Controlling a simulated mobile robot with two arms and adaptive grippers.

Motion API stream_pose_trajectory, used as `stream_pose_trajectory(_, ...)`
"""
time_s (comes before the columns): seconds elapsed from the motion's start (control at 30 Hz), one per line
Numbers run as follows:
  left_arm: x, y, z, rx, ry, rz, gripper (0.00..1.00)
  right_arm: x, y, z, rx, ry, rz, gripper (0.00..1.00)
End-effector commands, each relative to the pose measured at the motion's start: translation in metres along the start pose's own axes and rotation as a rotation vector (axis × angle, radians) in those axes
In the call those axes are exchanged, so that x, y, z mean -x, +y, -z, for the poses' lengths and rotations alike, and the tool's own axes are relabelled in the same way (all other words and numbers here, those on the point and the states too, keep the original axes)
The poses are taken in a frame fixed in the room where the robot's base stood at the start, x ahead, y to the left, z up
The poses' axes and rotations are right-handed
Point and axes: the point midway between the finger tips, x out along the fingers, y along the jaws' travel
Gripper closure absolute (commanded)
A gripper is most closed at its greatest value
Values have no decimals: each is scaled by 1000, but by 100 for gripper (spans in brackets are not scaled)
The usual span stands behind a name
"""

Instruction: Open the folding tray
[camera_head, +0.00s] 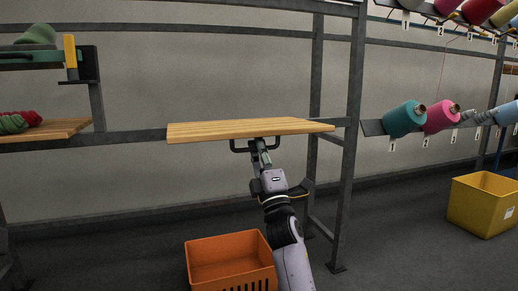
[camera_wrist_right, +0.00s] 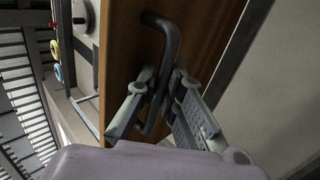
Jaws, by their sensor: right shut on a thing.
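The folding tray (camera_head: 235,129) is a light wooden board on the metal rack in the middle of the head view. It looks about level, its right end close to a rack post. A dark handle (camera_head: 238,147) hangs below its front edge. My right gripper (camera_head: 260,148) is at this handle, just under the board. In the right wrist view the handle (camera_wrist_right: 170,42) is a dark bent bar on the brown board (camera_wrist_right: 124,65). The fingers of my right gripper (camera_wrist_right: 163,90) are shut around the bar. My left gripper is not in view.
An orange crate (camera_head: 215,259) stands on the floor below the tray, beside my right arm. A yellow bin (camera_head: 481,205) is at the right. Yarn cones, among them a teal one (camera_head: 402,119), sit on the right rack. Another wooden shelf (camera_head: 60,128) holds yarn at the left.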

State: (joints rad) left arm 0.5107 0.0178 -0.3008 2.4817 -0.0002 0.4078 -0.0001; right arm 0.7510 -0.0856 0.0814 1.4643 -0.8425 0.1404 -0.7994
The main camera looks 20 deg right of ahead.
Motion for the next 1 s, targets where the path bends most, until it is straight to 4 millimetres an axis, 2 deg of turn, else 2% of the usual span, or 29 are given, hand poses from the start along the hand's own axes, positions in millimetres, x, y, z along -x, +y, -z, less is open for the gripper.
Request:
stream_pose_trajectory(0.17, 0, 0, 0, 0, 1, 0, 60, -1, 4, 0, -2, 2, -10, 82)
stream_pose_trajectory(0.57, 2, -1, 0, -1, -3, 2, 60, 2, 2, 0, 0, 1, -6, 82)
stream_pose_trajectory(0.73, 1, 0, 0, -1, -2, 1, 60, 25, 2, 0, -1, 2, -6, 82)
stream_pose_trajectory(1.0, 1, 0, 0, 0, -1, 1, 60, 84, 1, 0, -2, 1, -4, 82)
